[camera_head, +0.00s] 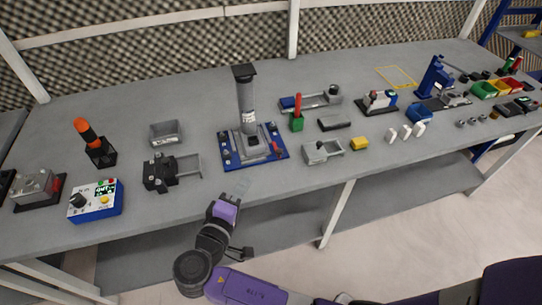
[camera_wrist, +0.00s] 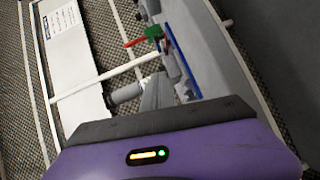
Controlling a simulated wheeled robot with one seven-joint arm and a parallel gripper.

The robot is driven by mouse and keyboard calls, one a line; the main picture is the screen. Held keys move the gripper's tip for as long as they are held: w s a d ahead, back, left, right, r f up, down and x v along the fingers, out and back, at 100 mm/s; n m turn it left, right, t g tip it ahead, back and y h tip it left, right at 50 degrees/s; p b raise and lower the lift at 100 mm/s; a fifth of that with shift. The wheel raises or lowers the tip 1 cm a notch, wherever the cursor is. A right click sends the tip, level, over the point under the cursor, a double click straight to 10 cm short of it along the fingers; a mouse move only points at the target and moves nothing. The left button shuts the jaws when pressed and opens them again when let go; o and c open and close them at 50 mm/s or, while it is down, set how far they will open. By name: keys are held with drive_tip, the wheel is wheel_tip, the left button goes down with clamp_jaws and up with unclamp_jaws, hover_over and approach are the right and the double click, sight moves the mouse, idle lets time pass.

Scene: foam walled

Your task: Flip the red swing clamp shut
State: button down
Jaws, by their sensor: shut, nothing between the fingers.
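Red parts that could be the swing clamp show in the head view. One small red piece (camera_head: 277,148) is on the right side of a blue-based fixture (camera_head: 230,164) with a grey column. Another red piece (camera_head: 57,184) is on the grey fixture at the far left. Which one is the clamp, and its exact swing position, are too small to tell. My gripper (camera_head: 241,186) is shut and empty, at the table's front edge just in front of the blue-based fixture, apart from both red pieces.
A red rod (camera_head: 298,105) stands in a green block (camera_head: 296,124) right of the column. Bare table (camera_head: 215,105) lies behind.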

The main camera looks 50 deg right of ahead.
drive_tip(key=p, duration=0.2)
approach(277, 147)
drive_tip(key=shift+w+a+r, duration=0.25)
drive_tip(key=shift+w+r, duration=0.9)
drive_tip(key=shift+r, duration=0.1)
drive_tip(key=shift+s+d+f+p, duration=0.25)
drive_tip(key=shift+s+d+p, duration=0.3)
drive_tip(key=shift+d, duration=0.4)
drive_tip(key=shift+s+d+f, duration=0.25)
drive_tip(key=shift+s+d, duration=0.05)
drive_tip(key=shift+d, duration=0.3)
drive_tip(key=shift+s+t, duration=0.1)
drive_tip(key=shift+t, duration=0.2)
drive_tip(key=shift+s+d+n, duration=0.1)
drive_tip(key=shift+s+n, duration=0.05)
drive_tip(key=shift+n, duration=0.25)
